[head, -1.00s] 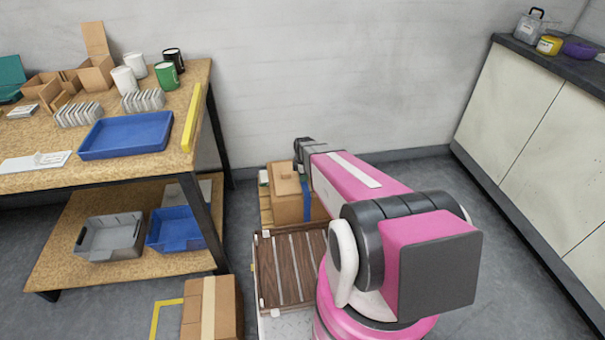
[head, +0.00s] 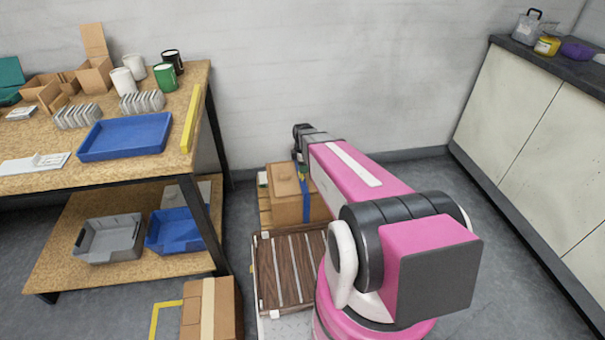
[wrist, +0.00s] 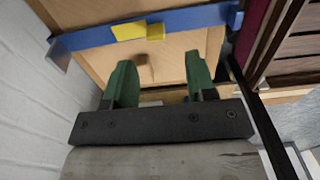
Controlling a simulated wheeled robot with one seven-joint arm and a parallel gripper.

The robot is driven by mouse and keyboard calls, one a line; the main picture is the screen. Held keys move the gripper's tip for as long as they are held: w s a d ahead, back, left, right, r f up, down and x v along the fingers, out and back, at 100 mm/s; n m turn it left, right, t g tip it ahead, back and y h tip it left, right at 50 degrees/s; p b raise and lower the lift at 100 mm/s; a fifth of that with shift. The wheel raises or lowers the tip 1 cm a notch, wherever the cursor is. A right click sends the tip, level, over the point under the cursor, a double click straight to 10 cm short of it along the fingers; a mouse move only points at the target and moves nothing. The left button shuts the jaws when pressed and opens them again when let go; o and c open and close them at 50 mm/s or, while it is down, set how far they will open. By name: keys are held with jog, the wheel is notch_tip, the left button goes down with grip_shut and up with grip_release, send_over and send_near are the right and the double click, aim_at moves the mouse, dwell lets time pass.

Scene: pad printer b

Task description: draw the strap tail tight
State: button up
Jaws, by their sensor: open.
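The fingers appear short of the strap and hold nothing.
The white wall (wrist: 45,90) is close on the left in the wrist view. A slatted brown wooden panel (head: 290,268) lies in front of the box. A workbench (head: 105,175) stands at the left, and a carton (head: 210,308) lies near it.

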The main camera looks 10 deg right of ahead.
aim_at(302, 176)
jog(key=shift+r, duration=1.7)
jog(key=s+r+m, duration=0.5)
jog(key=s+m, duration=0.3)
jog(key=m, duration=0.1)
jog(key=s+r+m, duration=0.4)
jog(key=s+m, duration=0.5)
jog(key=shift+d+r, duration=0.3)
jog(key=shift+r, duration=0.1)
